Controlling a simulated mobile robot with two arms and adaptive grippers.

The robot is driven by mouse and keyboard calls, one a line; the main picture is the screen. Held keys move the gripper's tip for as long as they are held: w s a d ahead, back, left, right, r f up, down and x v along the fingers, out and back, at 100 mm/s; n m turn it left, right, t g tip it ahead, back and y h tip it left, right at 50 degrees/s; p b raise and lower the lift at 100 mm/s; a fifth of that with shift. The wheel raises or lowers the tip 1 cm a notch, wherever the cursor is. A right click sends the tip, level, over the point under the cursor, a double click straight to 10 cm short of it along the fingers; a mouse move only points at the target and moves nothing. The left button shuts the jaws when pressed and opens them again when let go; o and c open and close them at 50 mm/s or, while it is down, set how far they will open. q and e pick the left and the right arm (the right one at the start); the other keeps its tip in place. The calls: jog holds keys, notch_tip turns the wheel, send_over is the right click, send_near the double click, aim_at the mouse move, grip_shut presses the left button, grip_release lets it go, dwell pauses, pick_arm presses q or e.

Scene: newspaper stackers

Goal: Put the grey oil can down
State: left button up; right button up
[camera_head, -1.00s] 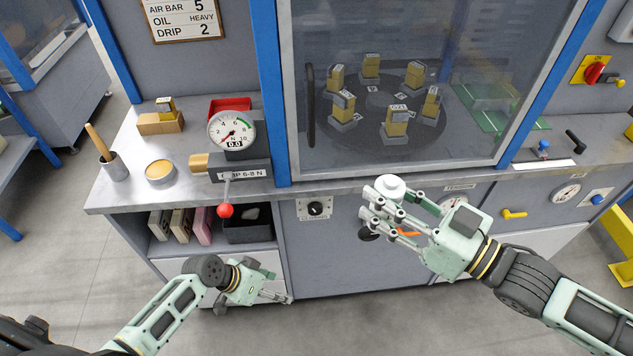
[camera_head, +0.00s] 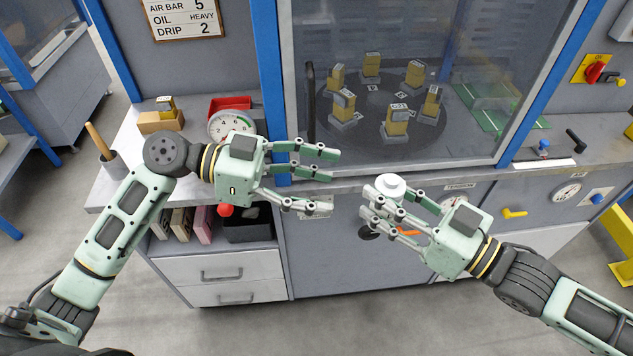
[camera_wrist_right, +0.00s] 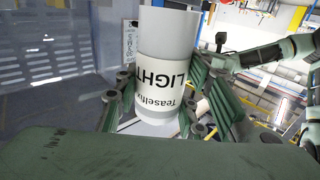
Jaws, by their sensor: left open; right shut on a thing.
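The oil can (camera_head: 390,184), a pale grey-white cylinder, is in my right gripper (camera_head: 384,208), in front of the bench edge in the head view. In the right wrist view the can (camera_wrist_right: 166,75) fills the middle, its label reading "LIGHT" and "Teaselfix" upside down, with green fingers on both sides. My right gripper is shut on it. My left gripper (camera_head: 322,180) is open and empty, just left of the can and apart from it. It hangs in front of the bench edge, its fingers pointing right.
A glazed cabinet (camera_head: 465,120) holds several yellow-topped blocks. The board (camera_head: 183,17) reads "OIL HEAVY". A red-knobbed lever (camera_head: 225,210) hangs in front.

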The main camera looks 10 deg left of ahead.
pick_arm(q)
jog(key=x, duration=1.2)
jog(key=shift+a, duration=0.1)
jog(key=shift+c, duration=0.3)
jog(key=c, duration=1.1)
jog(key=shift+c, duration=0.6)
pick_arm(e)
jog(key=o, duration=1.3)
jog(key=shift+c, duration=0.2)
